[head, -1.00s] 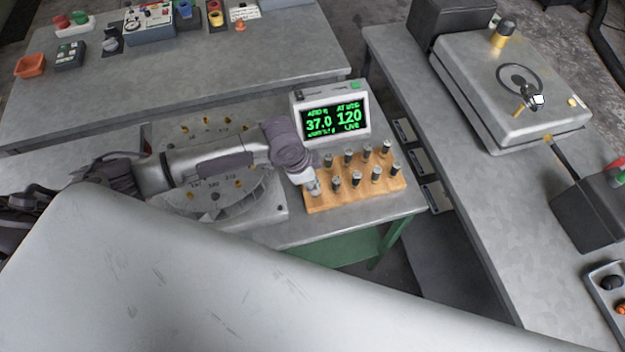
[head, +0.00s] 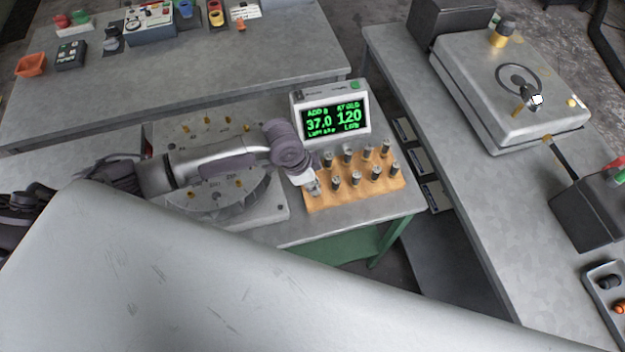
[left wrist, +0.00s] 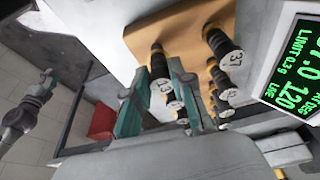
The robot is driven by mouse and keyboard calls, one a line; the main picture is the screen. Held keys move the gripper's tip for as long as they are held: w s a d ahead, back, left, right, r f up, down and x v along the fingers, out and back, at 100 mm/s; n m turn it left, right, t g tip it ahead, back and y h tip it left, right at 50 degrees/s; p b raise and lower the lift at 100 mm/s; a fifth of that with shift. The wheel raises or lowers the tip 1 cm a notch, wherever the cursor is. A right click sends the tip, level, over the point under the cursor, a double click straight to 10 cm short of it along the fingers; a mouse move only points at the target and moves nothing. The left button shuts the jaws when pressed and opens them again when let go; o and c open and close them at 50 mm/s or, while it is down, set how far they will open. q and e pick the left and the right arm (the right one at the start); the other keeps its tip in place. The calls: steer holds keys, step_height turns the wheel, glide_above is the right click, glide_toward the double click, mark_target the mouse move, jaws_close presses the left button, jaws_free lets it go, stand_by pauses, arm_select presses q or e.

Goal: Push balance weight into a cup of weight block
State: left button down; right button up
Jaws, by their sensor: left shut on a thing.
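A wooden weight block (head: 340,200) holds several dark upright weights (head: 376,173) with pale, numbered ends. My left gripper (head: 314,188) is at the block's left end. In the left wrist view, its teal fingers (left wrist: 157,98) are shut around a dark weight marked 13 (left wrist: 160,66). Another weight marked 37 (left wrist: 222,45) stands beside it on the block. Whether the held weight sits in a cup of the block is hidden. A grey jointed arm (left wrist: 18,122), seemingly my right one, shows at the left of the wrist view; its finger state is unclear.
A display (head: 335,121) behind the block reads 37.0 and 120. A round plate with gold pins (head: 216,196) lies under my left arm. A grey box with a wheel (head: 510,85) stands on the right bench. My pale body covers the foreground.

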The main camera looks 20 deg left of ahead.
arm_select(q)
steer(key=shift+f, duration=0.4)
steer(key=c, duration=0.9)
jaws_free()
steer(key=v, duration=1.2)
